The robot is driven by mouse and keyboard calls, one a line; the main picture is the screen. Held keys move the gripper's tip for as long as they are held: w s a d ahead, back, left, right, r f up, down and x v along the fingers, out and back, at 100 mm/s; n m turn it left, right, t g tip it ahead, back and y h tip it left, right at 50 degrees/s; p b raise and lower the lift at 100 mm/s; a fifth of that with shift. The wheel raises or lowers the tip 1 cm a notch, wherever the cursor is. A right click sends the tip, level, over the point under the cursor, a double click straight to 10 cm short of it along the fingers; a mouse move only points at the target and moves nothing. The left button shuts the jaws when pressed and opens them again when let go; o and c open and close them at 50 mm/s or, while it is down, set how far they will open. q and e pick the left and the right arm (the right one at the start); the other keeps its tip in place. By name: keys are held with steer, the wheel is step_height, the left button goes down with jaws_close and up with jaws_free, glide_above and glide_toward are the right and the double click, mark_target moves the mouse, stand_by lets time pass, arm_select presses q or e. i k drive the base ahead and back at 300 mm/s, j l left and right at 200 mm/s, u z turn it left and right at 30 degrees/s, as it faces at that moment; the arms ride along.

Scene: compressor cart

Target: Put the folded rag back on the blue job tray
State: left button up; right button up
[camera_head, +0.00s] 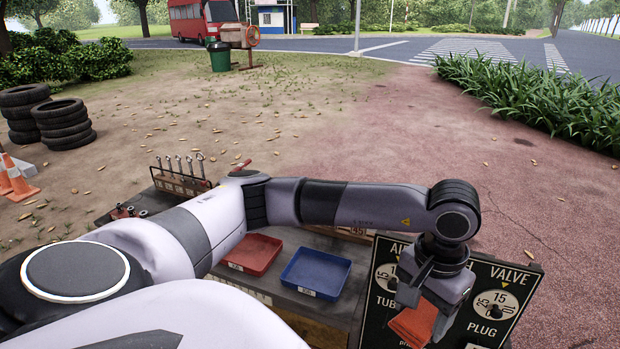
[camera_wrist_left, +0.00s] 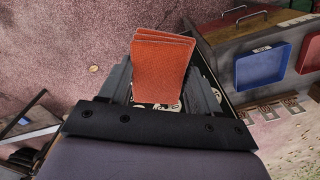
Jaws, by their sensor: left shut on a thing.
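The folded rag (camera_head: 412,325) is orange-red and is held between the fingers of my left gripper (camera_head: 428,308), in front of the black sign board. In the left wrist view the rag (camera_wrist_left: 162,66) stands up between the two fingers of the gripper (camera_wrist_left: 160,85), its folded layers showing at the top edge. The blue job tray (camera_head: 316,272) lies empty on the cart top, left of the gripper and apart from it. It also shows in the left wrist view (camera_wrist_left: 262,66) at the upper right. My right gripper is not in view.
A red tray (camera_head: 252,254) sits left of the blue tray on the cart. A rack of wrenches (camera_head: 182,178) stands at the cart's far left edge. The black board with valve and plug labels (camera_head: 507,295) stands at the right, close behind the gripper.

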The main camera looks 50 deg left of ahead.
mark_target(316, 276)
steer(key=j, duration=1.3)
steer(key=i, duration=0.05)
